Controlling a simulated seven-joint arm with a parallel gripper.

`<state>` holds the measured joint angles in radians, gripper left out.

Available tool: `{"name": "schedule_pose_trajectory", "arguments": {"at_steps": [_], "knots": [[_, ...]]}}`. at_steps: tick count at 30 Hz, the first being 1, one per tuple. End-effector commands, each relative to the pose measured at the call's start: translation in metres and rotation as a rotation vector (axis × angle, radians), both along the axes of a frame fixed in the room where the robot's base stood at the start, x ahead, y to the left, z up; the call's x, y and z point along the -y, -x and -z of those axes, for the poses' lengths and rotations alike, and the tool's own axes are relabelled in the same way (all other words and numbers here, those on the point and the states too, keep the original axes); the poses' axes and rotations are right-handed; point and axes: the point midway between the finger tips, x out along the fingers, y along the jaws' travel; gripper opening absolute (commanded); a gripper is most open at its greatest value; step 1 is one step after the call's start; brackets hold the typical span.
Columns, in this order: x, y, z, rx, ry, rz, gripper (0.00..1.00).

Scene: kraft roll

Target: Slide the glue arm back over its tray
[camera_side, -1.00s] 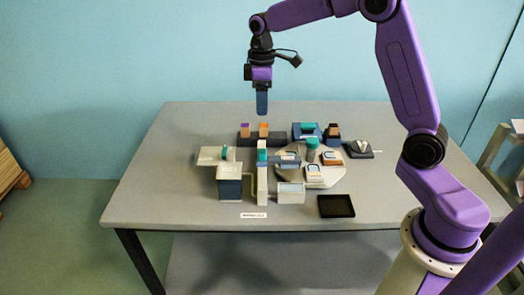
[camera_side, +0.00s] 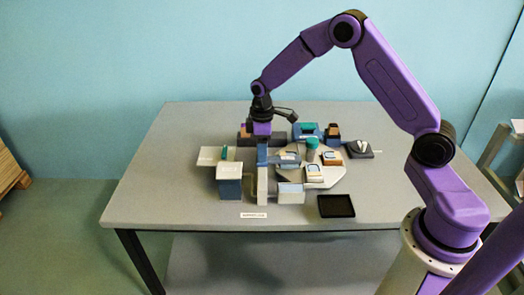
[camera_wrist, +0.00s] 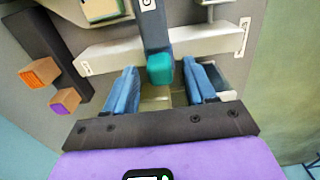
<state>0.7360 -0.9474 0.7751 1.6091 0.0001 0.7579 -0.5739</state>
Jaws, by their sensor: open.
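My gripper (camera_side: 262,155) is low over the middle of the table, fingers pointing down. In the wrist view its two blue fingers (camera_wrist: 161,74) are apart, one on each side of a teal knob (camera_wrist: 160,68). I cannot tell whether either finger touches it. The knob sits at the end of a dark grey arm (camera_wrist: 151,28), which crosses a long pale rail (camera_wrist: 205,39). In the side view my gripper hides the knob. A pale tray-like recess (camera_wrist: 155,97) shows beneath the fingers; I cannot tell for sure that it is the glue tray.
A black tray (camera_side: 336,206) lies at the front right. An orange block (camera_wrist: 40,72) shows in the wrist view. The table's front left is clear.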

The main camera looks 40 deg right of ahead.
Motion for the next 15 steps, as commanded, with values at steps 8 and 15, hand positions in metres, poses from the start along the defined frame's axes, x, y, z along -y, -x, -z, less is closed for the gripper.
{"name": "schedule_pose_trajectory", "arguments": {"at_steps": [8, 15], "knots": [[-0.0004, 0.0001, 0.013, 0.0, 0.0, 0.0, 0.55], [-0.0004, 0.0001, 0.0128, 0.001, -0.001, 0.0, 0.42]]}}
